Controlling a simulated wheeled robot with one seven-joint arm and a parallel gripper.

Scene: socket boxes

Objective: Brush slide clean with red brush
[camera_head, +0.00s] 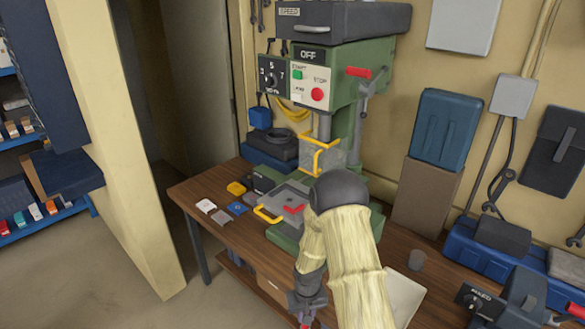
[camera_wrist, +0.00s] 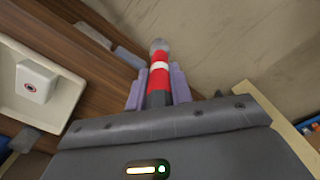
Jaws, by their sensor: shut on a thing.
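My gripper (camera_wrist: 158,90) is shut on a red cylindrical thing with a white band and a grey end (camera_wrist: 160,68), which I take to be the red brush. Its bristles cannot be made out. In the head view my gripper (camera_head: 306,304) is low in front of the bench, and a bit of red shows at its tip. The slide cannot be named surely; a grey plate (camera_head: 285,197) with a yellow handle and a red piece lies on the drill press's green base, partly behind my arm. My gripper is apart from it.
The green drill press (camera_head: 340,75) stands on the wooden bench (camera_head: 232,240). The wrist view shows a pale tray (camera_wrist: 65,92).

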